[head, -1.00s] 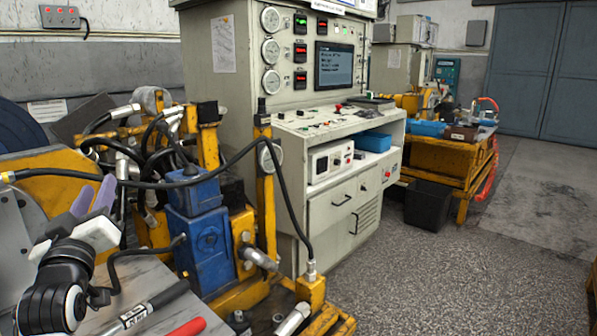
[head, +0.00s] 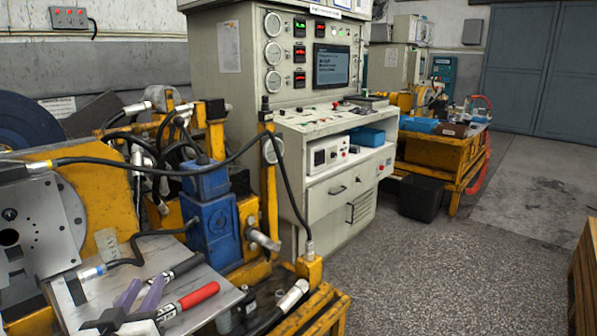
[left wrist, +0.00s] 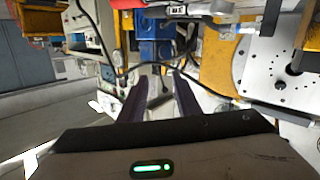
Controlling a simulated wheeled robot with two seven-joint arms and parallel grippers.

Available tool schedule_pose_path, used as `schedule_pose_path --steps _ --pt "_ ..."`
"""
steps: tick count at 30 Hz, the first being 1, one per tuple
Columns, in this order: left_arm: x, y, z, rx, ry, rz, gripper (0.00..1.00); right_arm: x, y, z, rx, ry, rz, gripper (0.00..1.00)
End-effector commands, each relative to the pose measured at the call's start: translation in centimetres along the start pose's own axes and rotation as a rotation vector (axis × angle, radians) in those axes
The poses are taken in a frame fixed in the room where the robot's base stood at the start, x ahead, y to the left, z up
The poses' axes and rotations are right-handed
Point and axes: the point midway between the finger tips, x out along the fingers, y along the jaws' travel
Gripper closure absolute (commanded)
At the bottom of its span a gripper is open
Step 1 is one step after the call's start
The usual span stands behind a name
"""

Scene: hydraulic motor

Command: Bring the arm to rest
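My left gripper (head: 140,294) is at the bottom left of the head view, low over the grey metal plate (head: 160,262). A red-handled tool (head: 190,301) lies on the plate just right of the fingers. The blue hydraulic motor (head: 212,228) stands upright behind the plate, clear of the gripper. My right gripper is in neither view.
A black hose (head: 120,160) arcs across the yellow stand to a fitting at its right corner. A control cabinet (head: 300,130) stands behind. The speckled floor (head: 440,270) between is clear.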

Motion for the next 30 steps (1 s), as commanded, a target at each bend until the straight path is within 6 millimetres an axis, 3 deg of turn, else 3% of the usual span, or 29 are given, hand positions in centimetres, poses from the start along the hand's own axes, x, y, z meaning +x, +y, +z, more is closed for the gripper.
schedule_pose_path --steps 1,5,9,12,15,18,21,30 --pt "-1.3 0.5 3.0 0.027 -0.066 0.016 0.7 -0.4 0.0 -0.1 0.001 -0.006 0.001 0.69" --pt "-6.0 2.0 11.1 0.101 -0.238 0.075 0.7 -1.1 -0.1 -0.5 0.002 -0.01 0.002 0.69" --pt "-13.0 3.6 19.1 0.166 -0.424 0.152 0.7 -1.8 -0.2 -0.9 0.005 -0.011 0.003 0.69" --pt "-18.4 4.5 23.5 0.195 -0.542 0.204 0.7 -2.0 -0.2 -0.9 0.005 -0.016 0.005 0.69" --pt "-23.0 5.3 26.6 0.214 -0.634 0.249 0.7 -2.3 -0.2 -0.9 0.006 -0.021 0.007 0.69" --pt "-26.4 5.8 28.4 0.224 -0.695 0.28 0.7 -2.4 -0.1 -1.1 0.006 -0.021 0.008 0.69" --pt "-28.1 6.1 29.3 0.229 -0.726 0.297 0.7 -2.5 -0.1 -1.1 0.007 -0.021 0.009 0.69" --pt "-28.6 6.2 29.6 0.229 -0.735 0.301 0.7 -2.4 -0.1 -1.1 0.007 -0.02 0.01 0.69"
